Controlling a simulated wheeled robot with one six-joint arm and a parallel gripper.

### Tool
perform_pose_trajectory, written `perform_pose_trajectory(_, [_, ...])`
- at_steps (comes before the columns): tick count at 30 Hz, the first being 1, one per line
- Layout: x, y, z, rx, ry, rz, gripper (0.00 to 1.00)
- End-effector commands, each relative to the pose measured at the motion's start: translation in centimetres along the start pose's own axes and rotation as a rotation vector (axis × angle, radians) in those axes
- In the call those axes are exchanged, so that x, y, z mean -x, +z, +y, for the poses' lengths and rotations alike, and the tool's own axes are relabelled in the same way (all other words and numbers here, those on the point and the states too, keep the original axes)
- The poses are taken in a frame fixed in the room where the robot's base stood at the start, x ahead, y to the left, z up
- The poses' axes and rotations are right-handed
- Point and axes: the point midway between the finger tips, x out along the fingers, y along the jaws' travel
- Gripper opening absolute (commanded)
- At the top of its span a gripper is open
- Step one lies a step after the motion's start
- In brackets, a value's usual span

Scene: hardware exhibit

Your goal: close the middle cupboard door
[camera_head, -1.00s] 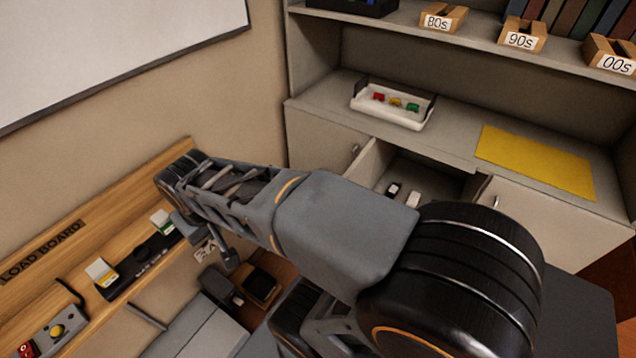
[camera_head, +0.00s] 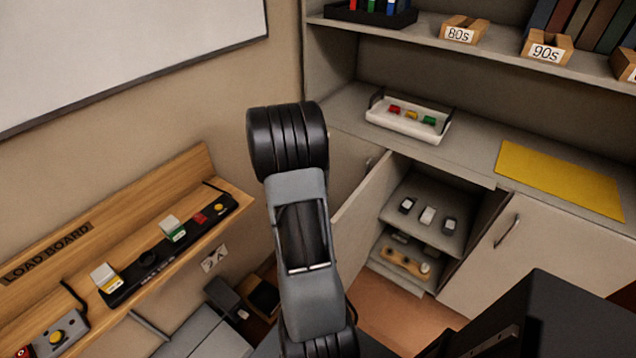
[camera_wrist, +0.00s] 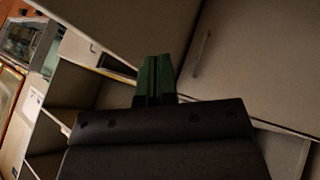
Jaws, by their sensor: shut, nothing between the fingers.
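The middle cupboard door (camera_head: 362,212) is a pale panel, swung open to the left in the head view. The open middle compartment (camera_head: 425,225) shows beside it. My arm stands in front of the lower left part of the door and hides some of it. My gripper does not show in the head view. In the wrist view my gripper (camera_wrist: 155,80) has green fingers, shut together and empty. A pale panel with a handle (camera_wrist: 203,52) lies beyond the fingers to the right; I cannot tell which door it is, or whether the fingers touch it.
Small items (camera_head: 428,215) stand on the compartment's shelf. The right cupboard door (camera_head: 490,260) is shut. A white tray (camera_head: 405,124) and yellow mat (camera_head: 560,180) lie on the counter. A wooden load board (camera_head: 110,240) is along the left wall.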

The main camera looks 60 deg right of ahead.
Motion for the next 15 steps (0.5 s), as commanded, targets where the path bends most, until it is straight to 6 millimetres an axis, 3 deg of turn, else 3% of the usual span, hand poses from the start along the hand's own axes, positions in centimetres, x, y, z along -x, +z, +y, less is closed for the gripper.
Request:
perform_pose_trajectory(9, [-6.1,0.1,0.0,0.002,0.001,-0.003,0.00])
perform_pose_trajectory(15, [-7.7,0.0,1.8,0.001,-0.002,-0.003,0.00])
